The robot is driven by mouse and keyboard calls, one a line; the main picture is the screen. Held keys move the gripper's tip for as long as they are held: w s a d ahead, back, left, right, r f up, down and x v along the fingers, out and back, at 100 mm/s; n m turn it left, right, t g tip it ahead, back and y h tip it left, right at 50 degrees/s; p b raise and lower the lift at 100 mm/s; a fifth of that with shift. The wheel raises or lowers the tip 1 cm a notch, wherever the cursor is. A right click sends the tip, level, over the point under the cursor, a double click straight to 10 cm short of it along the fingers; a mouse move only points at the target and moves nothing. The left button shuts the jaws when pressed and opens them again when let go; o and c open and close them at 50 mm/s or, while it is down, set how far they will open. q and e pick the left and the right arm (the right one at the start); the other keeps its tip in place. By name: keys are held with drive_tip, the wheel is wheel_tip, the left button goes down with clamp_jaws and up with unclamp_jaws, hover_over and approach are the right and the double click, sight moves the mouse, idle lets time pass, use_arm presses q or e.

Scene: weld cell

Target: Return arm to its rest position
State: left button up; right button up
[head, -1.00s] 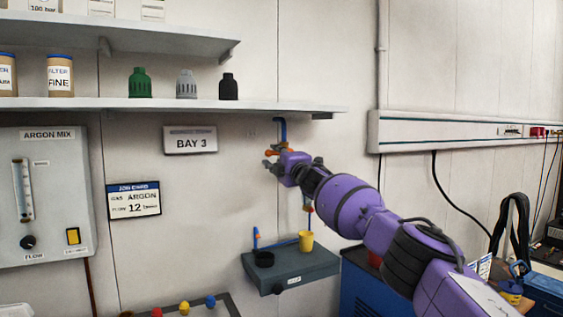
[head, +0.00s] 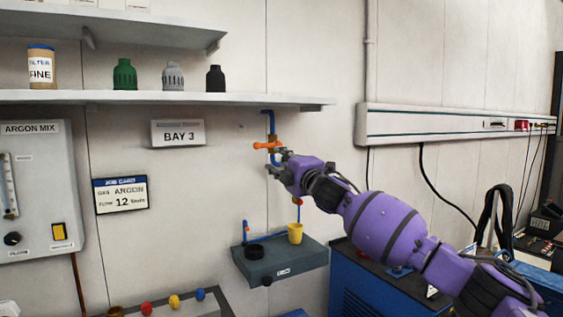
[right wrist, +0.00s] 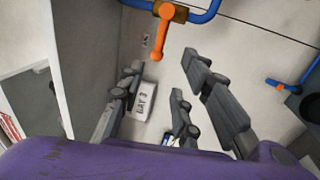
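My right arm, purple with dark bands, reaches in from the lower right in the head view. Its gripper (head: 279,165) is in front of the wall, just below and right of an orange valve lever (head: 268,145) on a blue pipe (head: 270,124). In the right wrist view the gripper (right wrist: 160,85) has its dark fingers spread with nothing between them. The orange lever (right wrist: 161,38) shows beyond the fingertips there, apart from them. In the head view the lever lies roughly level across the pipe. My left gripper is not in view.
A white cable trunking (head: 430,126) and a blue cabinet (head: 350,285) are to the right.

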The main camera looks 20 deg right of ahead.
drive_tip(key=shift+s, duration=0.2)
idle(0.5)
